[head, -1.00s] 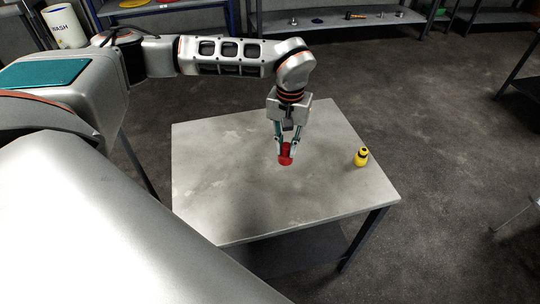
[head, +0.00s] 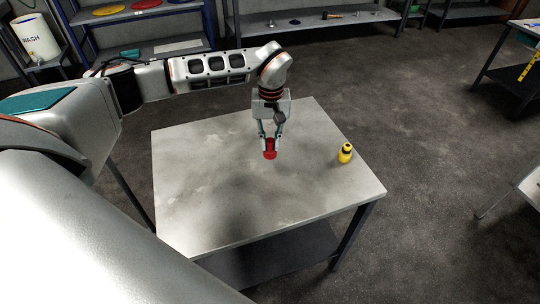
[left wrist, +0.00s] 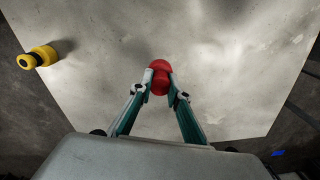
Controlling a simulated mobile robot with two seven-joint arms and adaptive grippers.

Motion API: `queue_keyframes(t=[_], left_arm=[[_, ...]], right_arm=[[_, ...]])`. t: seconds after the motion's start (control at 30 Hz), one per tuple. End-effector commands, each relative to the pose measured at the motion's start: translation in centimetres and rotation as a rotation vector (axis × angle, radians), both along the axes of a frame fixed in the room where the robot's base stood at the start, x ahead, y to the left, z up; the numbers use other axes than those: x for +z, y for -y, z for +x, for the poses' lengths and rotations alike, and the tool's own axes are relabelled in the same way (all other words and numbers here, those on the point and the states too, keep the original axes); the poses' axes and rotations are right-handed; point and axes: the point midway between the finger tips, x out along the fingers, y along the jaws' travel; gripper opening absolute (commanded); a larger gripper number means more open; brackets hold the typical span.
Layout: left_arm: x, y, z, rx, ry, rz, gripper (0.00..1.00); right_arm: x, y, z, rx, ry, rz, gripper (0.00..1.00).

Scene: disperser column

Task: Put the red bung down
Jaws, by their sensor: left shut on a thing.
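The red bung (head: 270,153) is between the fingertips of my left gripper (head: 270,142), over the middle of the grey table (head: 215,200). In the left wrist view, the red bung (left wrist: 160,76) shows between the two teal-and-grey fingers of my left gripper (left wrist: 160,90), which are shut on it. Its lower end sticks out past the fingertips. I cannot tell for sure whether it touches the table top. My right gripper is not in view.
The rest of the table top is clear. Shelves with coloured discs (head: 110,10) and a white WASH container (head: 34,38) stand behind.

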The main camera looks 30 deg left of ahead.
Motion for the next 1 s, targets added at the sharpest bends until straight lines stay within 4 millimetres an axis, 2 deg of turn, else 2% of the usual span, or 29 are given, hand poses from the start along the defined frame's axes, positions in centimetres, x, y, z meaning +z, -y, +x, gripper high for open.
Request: queue_keyframes(t=[0.1,0.33,0.57,0.93,0.97,1.0], left_arm=[[-1.7,0.1,0.0,0.000,0.000,-0.001,0.00],[-3.1,0.0,0.0,0.000,0.001,0.000,0.00],[-6.0,0.1,0.0,0.000,0.001,-0.001,0.00],[-6.4,0.0,0.0,0.000,0.001,0.001,0.00],[-6.4,0.0,0.0,0.000,0.001,0.001,0.22],[-6.4,0.0,0.0,0.000,0.001,0.000,0.32]], right_arm=[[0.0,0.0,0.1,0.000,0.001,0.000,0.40],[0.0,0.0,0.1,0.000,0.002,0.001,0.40],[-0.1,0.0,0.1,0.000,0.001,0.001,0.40],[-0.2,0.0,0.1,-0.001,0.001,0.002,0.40],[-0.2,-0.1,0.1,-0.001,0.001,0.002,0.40],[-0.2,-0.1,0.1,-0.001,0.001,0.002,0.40]])
